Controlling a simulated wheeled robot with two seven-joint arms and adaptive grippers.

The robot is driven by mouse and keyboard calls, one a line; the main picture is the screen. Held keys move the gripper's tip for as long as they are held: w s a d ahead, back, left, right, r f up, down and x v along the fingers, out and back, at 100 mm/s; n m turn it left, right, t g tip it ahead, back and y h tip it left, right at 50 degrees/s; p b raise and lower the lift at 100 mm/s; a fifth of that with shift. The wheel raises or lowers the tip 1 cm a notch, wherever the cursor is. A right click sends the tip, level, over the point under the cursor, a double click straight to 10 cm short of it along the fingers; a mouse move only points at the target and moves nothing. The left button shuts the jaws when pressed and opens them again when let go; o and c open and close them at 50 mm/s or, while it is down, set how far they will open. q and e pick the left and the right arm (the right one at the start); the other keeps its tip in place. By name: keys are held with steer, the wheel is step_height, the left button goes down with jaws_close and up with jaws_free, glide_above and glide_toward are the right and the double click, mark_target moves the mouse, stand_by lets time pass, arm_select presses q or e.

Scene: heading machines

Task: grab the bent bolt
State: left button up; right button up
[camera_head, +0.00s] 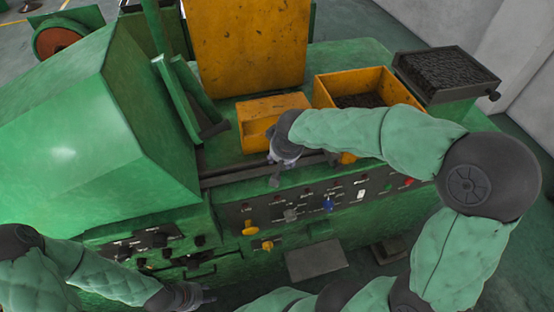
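I cannot pick out a bent bolt in this view. A yellow-orange bin (318,93) on the green machine (120,125) holds a dark mass of small pieces, too small to tell apart. My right gripper (276,176) points down at the machine's front ledge, just in front of a smaller yellow box (250,120). Its fingers are small and partly hidden, so its opening and anything between them are unclear. My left gripper (203,297) is low at the bottom edge, in front of the machine and apart from it. Its fingers are too small to read.
A control panel (300,205) with coloured knobs and switches runs along the machine's front below the ledge. A tall yellow panel (250,45) stands behind the smaller box. A dark tray (445,72) of small pieces is at the back right. Grey floor shows at the far right.

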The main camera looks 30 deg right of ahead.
steer(key=x, duration=0.4)
steer(key=shift+s+d+f, duration=0.1)
steer(key=shift+s+f, duration=0.15)
steer(key=shift+w+f, duration=0.25)
steer(key=shift+f, duration=0.1)
steer(key=shift+s, duration=0.1)
jaws_close()
